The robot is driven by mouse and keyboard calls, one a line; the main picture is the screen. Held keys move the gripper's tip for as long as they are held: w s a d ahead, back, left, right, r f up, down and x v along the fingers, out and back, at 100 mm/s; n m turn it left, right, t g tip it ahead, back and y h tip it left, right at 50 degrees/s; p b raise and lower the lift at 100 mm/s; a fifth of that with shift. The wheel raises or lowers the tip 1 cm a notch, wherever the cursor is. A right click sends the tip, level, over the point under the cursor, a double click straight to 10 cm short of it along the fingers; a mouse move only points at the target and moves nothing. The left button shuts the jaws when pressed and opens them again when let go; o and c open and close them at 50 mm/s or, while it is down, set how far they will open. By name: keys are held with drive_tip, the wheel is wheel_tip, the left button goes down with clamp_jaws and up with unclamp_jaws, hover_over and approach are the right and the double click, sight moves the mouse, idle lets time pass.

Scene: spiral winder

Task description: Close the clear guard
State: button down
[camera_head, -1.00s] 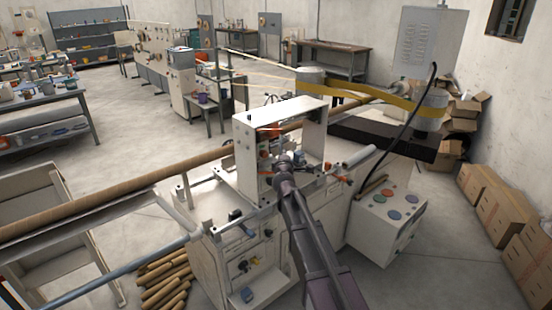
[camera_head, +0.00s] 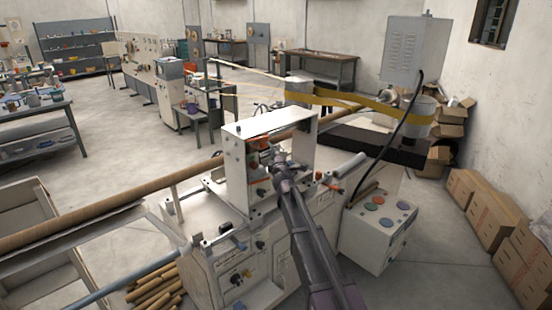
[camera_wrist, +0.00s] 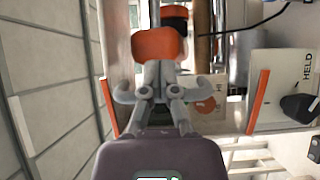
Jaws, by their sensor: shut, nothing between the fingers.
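My gripper (camera_head: 279,158) is in front of the white upright frame (camera_head: 234,168) of the winder. In the wrist view my gripper (camera_wrist: 160,72) has its fingers together and holds nothing. An orange rounded part (camera_wrist: 158,45) with a black end lies just beyond the fingertips; I cannot tell whether they touch. A red-orange strip (camera_wrist: 258,100) stands upright to the right of the fingers. I cannot make out the clear guard for certain in either view; it is see-through, and my arm hides part of the frame's opening.
A long brown tube (camera_head: 110,205) runs through the winder from the left. A yellow belt (camera_head: 340,99) loops around drums behind it. A grey box with round coloured buttons (camera_head: 380,225) stands at the right.

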drive_tip(key=shift+w, duration=0.1)
idle(1.6)
drive_tip(key=s+d, duration=0.2)
drive_tip(key=s, duration=1)
drive_tip(key=shift+a, duration=0.1)
drive_tip(key=s+a+m+h, duration=0.2)
drive_tip(key=s+a+h, duration=0.1)
drive_tip(key=s+a, duration=0.1)
drive_tip(key=shift+s+a, duration=0.2)
drive_tip(key=shift+s, duration=0.45)
drive_tip(key=shift+w, duration=0.1)
